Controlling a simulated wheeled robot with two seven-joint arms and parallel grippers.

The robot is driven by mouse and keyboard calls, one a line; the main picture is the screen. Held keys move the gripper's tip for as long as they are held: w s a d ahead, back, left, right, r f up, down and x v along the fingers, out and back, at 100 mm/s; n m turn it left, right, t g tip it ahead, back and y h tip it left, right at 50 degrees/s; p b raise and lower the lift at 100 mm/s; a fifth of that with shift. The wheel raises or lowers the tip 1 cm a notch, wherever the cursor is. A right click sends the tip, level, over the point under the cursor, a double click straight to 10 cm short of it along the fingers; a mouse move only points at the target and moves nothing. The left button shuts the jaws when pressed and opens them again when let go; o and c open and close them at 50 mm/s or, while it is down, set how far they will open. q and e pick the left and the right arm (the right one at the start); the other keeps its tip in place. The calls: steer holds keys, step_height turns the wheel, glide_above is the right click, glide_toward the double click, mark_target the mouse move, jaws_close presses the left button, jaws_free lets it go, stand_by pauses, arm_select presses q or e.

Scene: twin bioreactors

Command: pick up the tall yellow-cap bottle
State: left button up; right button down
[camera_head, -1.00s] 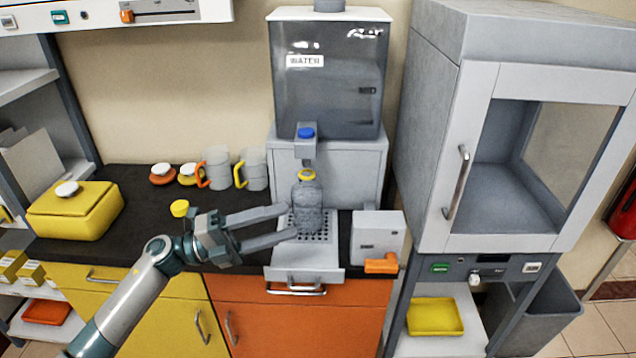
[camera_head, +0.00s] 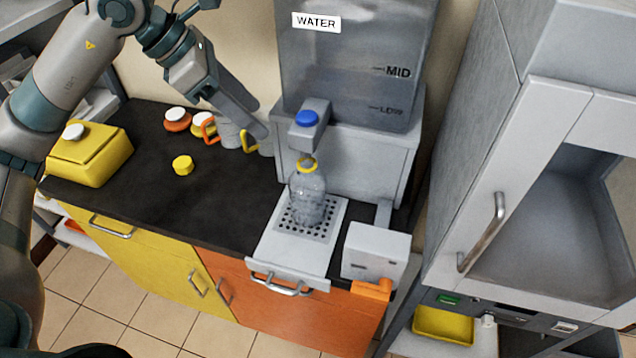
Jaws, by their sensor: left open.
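A clear bottle (camera_head: 308,196) with a yellow neck ring stands upright on the perforated drip tray (camera_head: 276,248), right under the spout with the blue button (camera_head: 307,118). Its neck top is at the spout's mouth; I cannot tell whether they touch. A loose yellow cap (camera_head: 182,165) lies on the black counter to the left. My left gripper (camera_head: 261,119) is open and empty, up and left of the bottle, apart from it and in front of the mugs. My right gripper is out of view.
The water tank (camera_head: 350,60) stands behind the bottle. A grey box with an orange lever (camera_head: 375,250) is right of the tray. Mugs (camera_head: 229,134) stand behind on the counter, and a yellow box (camera_head: 92,158) sits at left. The counter's middle (camera_head: 225,190) is clear.

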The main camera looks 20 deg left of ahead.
arm_select(q)
steer(key=p, duration=0.5)
glide_toward(305, 164)
step_height(305, 164, down, 2)
steer(key=d, duration=0.2)
steer(key=shift+w+f, duration=0.45)
steer(key=shift+w+d+f+p, duration=0.2)
steer(key=shift+d+f+p, duration=0.1)
steer(key=shift+f+p, duration=0.4)
steer(key=p+x, duration=0.2)
steer(key=shift+w+f, duration=0.15)
steer(key=shift+f, duration=0.1)
steer(key=shift+w+d+f, duration=0.15)
steer(key=shift+d+f, duration=0.1)
steer(key=shift+f, duration=0.25)
